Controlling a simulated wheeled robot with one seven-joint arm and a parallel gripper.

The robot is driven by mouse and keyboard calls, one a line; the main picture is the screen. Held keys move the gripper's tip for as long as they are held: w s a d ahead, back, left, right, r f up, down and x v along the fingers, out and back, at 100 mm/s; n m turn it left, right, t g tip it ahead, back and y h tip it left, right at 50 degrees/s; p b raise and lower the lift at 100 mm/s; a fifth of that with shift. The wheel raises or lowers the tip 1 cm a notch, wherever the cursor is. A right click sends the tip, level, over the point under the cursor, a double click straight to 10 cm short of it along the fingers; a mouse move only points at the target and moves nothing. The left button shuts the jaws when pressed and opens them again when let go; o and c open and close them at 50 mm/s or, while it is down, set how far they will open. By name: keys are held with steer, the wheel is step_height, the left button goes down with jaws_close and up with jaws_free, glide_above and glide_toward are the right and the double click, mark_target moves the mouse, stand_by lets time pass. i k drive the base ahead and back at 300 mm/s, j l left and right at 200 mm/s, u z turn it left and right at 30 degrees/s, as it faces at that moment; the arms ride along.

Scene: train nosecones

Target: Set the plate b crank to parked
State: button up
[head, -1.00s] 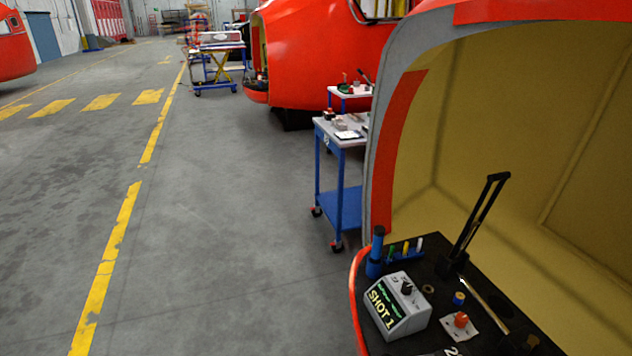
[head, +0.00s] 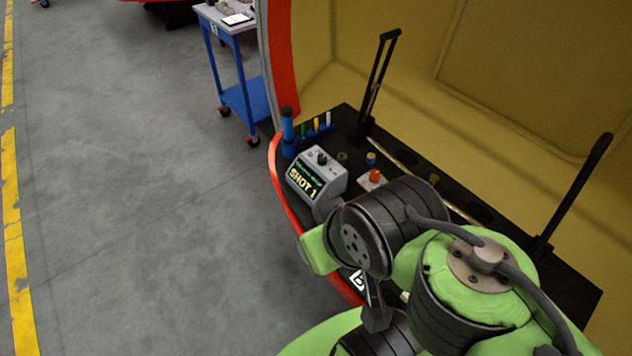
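A white label with a black letter that looks like B (head: 358,281) lies on the dark shelf inside the train nosecone, partly covered by my arm. I cannot make out a crank beside it. My green and black arm (head: 385,225) is folded over the front of the shelf and hides much of its near middle. I cannot see my gripper's fingers; they are out of sight behind or below the arm.
A blue cart (head: 243,98) stands behind. Floor at left is clear.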

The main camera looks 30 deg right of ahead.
mark_target(433, 179)
steer(key=j+z, duration=0.1)
steer(key=z, duration=0.35)
steer(key=i+j+z, duration=0.1)
steer(key=z, duration=0.35)
steer(key=j+z, duration=0.15)
steer(key=z, duration=0.3)
steer(key=i+j+z, duration=0.1)
steer(key=z, duration=0.3)
steer(key=j+z, duration=0.15)
steer(key=z, duration=0.3)
